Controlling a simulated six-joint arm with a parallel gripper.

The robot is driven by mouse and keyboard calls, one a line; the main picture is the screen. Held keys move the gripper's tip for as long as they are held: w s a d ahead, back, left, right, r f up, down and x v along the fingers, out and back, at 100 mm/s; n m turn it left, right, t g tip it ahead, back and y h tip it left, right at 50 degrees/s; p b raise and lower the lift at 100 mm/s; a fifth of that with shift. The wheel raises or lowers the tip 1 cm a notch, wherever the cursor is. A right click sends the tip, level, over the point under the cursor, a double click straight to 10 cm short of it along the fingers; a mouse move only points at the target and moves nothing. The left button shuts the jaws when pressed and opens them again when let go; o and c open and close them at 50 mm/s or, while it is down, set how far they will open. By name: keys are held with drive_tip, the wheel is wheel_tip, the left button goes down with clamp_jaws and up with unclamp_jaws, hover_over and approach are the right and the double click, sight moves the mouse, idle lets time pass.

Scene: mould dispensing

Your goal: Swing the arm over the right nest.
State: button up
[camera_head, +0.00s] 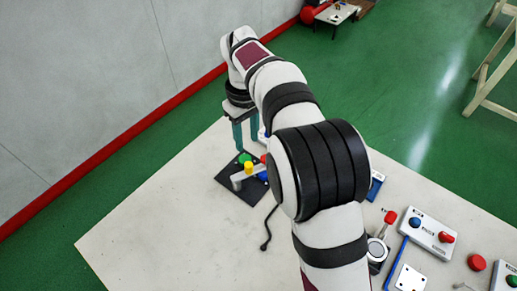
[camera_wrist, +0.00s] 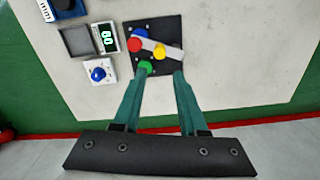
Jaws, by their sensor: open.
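No part is clearly marked as the right nest, so I cannot tell which it is. A dark square plate (camera_head: 250,196) lies on the table below my gripper (camera_head: 246,146), with a green knob, a yellow knob and a pale bar on it. In the wrist view the plate (camera_wrist: 171,26) lies beyond the fingertips. It carries a blue knob (camera_wrist: 140,33), a red knob (camera_wrist: 135,45), a yellow knob (camera_wrist: 160,52) on the bar and a green knob (camera_wrist: 146,67). My gripper (camera_wrist: 162,74) is open, its green fingers apart with nothing between them.
A box with blue and red buttons (camera_head: 428,236) stands at the table's right. In the wrist view a display unit (camera_wrist: 106,37) and a blue-button box (camera_wrist: 100,72) sit left of the plate. A black cable (camera_head: 267,232) lies on the table. The table's left part (camera_head: 150,240) is bare.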

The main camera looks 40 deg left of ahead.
sight(249, 164)
wheel_tip(249, 164, down, 12)
drive_tip(key=shift+r, duration=0.2)
clamp_jaws()
idle(1.4)
